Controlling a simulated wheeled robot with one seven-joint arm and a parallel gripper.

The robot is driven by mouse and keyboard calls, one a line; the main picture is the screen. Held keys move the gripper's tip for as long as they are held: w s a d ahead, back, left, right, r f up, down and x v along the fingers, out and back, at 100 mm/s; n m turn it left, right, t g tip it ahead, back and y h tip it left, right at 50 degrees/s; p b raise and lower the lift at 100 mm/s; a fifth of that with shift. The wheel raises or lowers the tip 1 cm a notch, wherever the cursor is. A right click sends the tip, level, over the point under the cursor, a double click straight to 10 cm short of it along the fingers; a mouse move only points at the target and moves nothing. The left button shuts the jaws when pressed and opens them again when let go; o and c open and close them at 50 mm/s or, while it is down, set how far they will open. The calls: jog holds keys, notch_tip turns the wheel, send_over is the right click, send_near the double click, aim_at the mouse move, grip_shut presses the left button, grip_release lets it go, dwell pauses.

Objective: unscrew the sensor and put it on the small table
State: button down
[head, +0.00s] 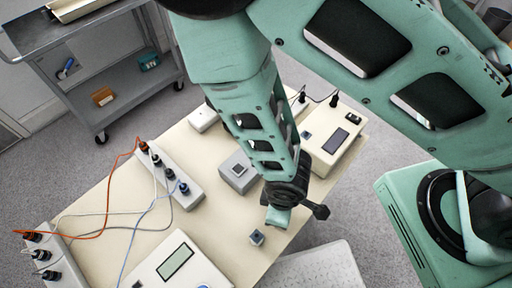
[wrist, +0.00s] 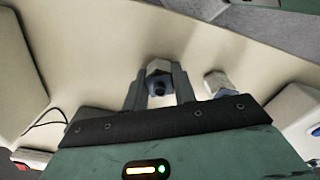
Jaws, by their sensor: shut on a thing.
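My gripper (wrist: 159,92) is shut on a small sensor (wrist: 159,68) with a metallic hexagonal body and a dark blue end, held between the two fingers in the wrist view. In the head view my gripper (head: 279,213) is over the front right part of the cream table (head: 130,187), and the held sensor cannot be made out. A second small hexagonal piece (wrist: 215,84) is just right of the fingers in the wrist view. A small blue-grey block (head: 257,237) is on the cream table near my gripper. Whether anything is still threaded is hidden.
A grey box (head: 239,172) and an instrument with a display (head: 332,142) stand behind my gripper. A meter (head: 178,264) is at the front. Cables run from a connector strip (head: 173,174). A pale ribbed surface (head: 312,272) lies at the front right.

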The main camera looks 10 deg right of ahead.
jog(key=shift+f, duration=0.2)
jog(key=c, duration=1.1)
grip_release()
jog(key=shift+o, duration=0.2)
jog(key=shift+r, duration=0.1)
jog(key=shift+r+p, duration=1.95)
jog(key=shift+r, duration=0.5)
jog(key=shift+r, duration=0.1)
